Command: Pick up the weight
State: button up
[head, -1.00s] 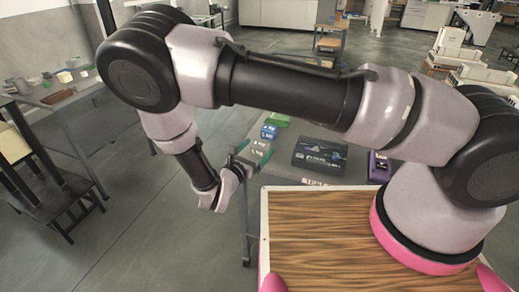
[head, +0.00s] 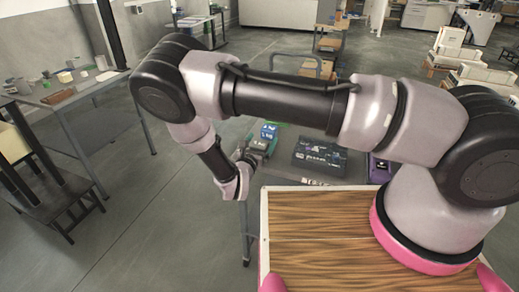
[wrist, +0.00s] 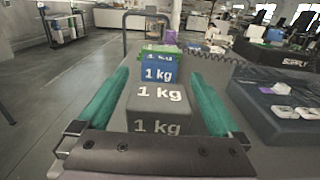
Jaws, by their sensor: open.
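A grey weight marked 1 kg (wrist: 158,100) stands on the table nearest my gripper. It also shows in the head view (head: 260,145). A blue weight marked 1 kg (wrist: 158,72) is right behind it, also in the head view (head: 269,131). A green weight (wrist: 160,50) is behind the blue one. My gripper (wrist: 158,77) is open, with its green fingers on either side of the grey weight in the wrist view. I cannot tell whether they touch it. In the head view my gripper (head: 249,157) is at the table's left edge, next to the grey weight.
A dark case (head: 319,157) lies on the table right of the weights, and a purple item (head: 379,170) is further right. A metal rail (wrist: 147,17) rises at the table's far end. Open floor (head: 150,210) is to the left.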

jog(key=shift+w+d, duration=0.2)
jog(key=shift+w, duration=0.4)
grip_shut()
